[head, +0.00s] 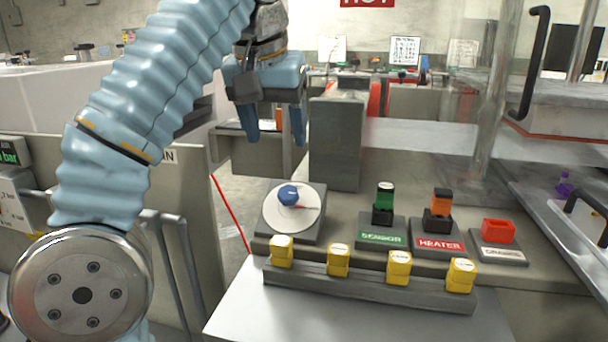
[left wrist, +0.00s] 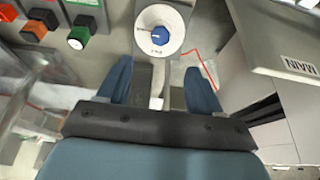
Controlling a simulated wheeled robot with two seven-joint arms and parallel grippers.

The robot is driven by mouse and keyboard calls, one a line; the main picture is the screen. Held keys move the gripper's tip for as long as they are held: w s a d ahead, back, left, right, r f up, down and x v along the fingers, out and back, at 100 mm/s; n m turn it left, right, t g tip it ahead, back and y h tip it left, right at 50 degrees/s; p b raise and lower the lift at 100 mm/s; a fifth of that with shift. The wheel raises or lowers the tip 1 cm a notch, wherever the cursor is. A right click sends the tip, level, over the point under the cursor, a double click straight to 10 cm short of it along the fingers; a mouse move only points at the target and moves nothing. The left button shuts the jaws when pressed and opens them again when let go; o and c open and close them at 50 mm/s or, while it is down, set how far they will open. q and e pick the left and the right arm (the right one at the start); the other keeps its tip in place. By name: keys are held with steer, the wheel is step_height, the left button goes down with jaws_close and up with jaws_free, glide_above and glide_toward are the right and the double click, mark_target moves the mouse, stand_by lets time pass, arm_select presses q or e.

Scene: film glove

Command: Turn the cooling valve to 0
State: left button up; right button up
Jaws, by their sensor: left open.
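The cooling valve is a blue knob (head: 288,194) with a red pointer on a round white dial (head: 272,214), set on a grey block on the console. In the head view the pointer points to the right. The knob also shows in the left wrist view (left wrist: 159,35), at the top middle beyond the fingertips. The dial's markings are too small to read. My left gripper (head: 276,140) is open and empty, above and behind the dial, with blue fingers pointing down. It also shows in the left wrist view (left wrist: 160,80). My right gripper is not in view.
Right of the dial stand a green SENSOR switch (head: 385,197), an orange HEATER switch (head: 440,203) and a red block (head: 498,231). Several yellow blocks (head: 338,260) line the front rail. A grey box (head: 336,140) stands behind the dial.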

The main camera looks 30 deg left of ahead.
mark_target(288, 191)
arm_select(q)
steer(key=b+x, duration=0.2)
steer(key=x, duration=1.1)
steer(key=shift+w+f, duration=0.15)
steer(key=shift+f, duration=0.1)
steer(key=shift+c, duration=0.3)
steer(key=c, duration=1)
